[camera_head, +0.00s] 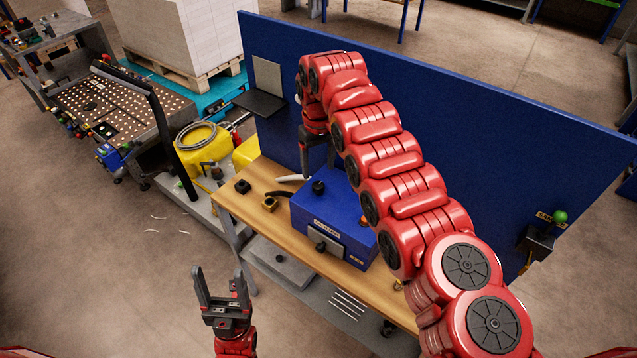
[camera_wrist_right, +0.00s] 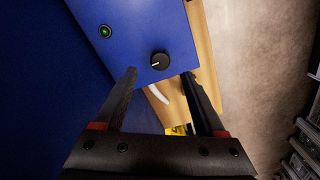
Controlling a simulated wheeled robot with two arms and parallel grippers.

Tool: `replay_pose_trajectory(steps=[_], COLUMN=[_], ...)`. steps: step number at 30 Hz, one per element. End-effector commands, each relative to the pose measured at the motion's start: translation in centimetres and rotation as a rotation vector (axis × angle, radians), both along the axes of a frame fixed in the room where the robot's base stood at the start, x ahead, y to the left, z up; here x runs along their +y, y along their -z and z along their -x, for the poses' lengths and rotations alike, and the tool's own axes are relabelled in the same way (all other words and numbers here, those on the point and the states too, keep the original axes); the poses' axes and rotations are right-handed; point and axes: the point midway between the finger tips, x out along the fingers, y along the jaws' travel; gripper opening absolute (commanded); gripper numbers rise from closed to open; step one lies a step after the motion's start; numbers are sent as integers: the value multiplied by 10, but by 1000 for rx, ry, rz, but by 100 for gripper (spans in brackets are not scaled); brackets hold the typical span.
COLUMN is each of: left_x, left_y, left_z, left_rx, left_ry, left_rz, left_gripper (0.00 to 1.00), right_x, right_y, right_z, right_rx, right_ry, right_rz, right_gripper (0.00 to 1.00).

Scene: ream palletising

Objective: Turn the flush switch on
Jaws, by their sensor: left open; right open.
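A blue box (camera_head: 335,215) stands on the wooden bench. On its top is a round black rotary knob (camera_head: 318,187), which looks like the flush switch. In the right wrist view this knob (camera_wrist_right: 160,60) shows a short white pointer mark towards the left. My right gripper (camera_head: 317,172) points down just above the knob, jaws open. In the right wrist view its fingertips (camera_wrist_right: 158,74) lie either side of the knob, near its lower edge; I cannot tell whether they touch. My left gripper (camera_head: 220,276) is open and empty in front of the bench.
A green round button or lamp (camera_wrist_right: 105,31) sits on the blue surface near the knob. A tall blue panel (camera_head: 450,120) stands behind the wooden bench (camera_head: 255,205). Small black and yellow parts lie left of the box. My right arm hides part of the bench.

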Motion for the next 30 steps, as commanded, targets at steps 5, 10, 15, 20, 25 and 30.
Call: replay_pose_trajectory(steps=[5,10,15,20,25,30], left_x=[0,0,0,0,0,0], left_y=[-16,-18,-19,-19,-19,-19], left_z=[0,0,0,0,0,0], left_rx=[1,1,1,1,1,1], left_ry=[0,0,0,0,0,0], left_rz=[0,0,0,0,0,0], left_gripper=[67,67,67,67,67,67], right_x=[0,0,0,0,0,0], right_y=[31,52,60,60,60,60], right_z=[2,1,0,0,0,0], right_rx=[4,3,-2,-2,-2,-2], right_ry=[0,1,0,0,0,0], right_rz=[-1,0,-1,0,-1,-1], right_gripper=[72,72,72,72,50,20])
